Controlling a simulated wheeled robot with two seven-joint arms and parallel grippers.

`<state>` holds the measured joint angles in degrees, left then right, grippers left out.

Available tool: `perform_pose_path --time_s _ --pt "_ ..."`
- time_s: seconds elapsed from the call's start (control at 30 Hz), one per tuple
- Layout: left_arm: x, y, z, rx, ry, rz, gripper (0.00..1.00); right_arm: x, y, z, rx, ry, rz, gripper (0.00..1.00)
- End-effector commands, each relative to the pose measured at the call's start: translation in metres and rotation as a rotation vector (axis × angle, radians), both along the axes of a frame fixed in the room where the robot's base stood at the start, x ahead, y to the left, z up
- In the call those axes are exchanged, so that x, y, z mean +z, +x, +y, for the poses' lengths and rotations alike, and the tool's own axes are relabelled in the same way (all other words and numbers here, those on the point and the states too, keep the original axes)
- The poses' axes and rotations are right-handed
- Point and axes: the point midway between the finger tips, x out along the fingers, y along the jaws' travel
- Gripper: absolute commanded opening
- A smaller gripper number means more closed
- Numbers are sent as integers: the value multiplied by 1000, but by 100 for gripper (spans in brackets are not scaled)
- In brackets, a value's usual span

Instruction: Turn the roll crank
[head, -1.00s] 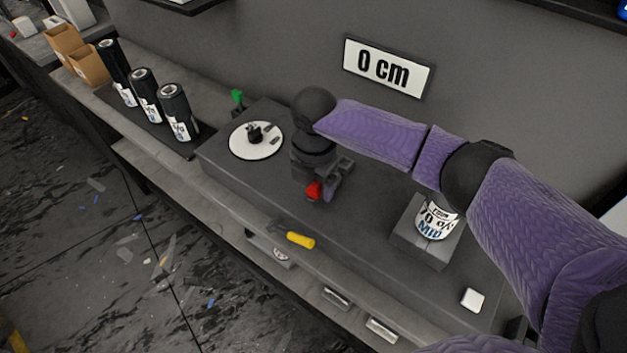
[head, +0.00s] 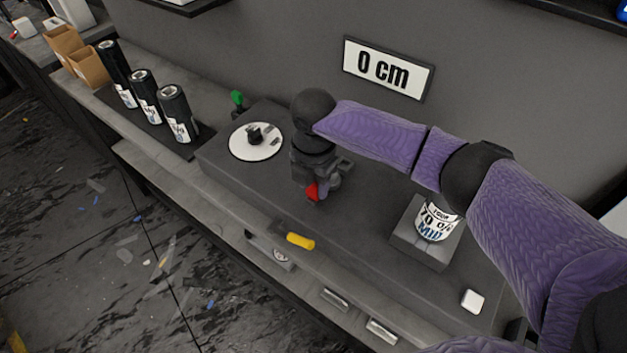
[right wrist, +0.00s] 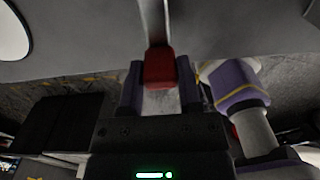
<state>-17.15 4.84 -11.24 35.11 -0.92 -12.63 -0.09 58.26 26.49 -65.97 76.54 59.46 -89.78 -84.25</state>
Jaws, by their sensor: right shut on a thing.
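A red handle (head: 312,191) shows in the head view at the front of the dark block, just below my right gripper. In the right wrist view the red handle (right wrist: 159,68) sits between the two fingers at the end of a grey bar. It looks like the crank's grip. My right gripper (right wrist: 159,88) is shut on it. In the head view my right wrist hides most of the crank and the fingers. My left gripper is not in view.
A white dial (head: 256,141) with a black knob lies left of my wrist. A green knob (head: 237,97) stands behind it. A labelled roll (head: 436,222) sits on a grey block to the right. A yellow handle (head: 300,241) projects at the front edge. A wall sign (head: 388,68) reads 0 cm.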

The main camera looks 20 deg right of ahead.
Motion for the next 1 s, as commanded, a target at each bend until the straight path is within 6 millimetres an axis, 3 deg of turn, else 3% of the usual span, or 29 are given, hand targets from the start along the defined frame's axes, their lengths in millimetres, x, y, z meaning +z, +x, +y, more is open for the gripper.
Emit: perform_pose_path --time_s 1.0 --pt "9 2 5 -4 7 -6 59 3 2 1 -65 1 0 0"
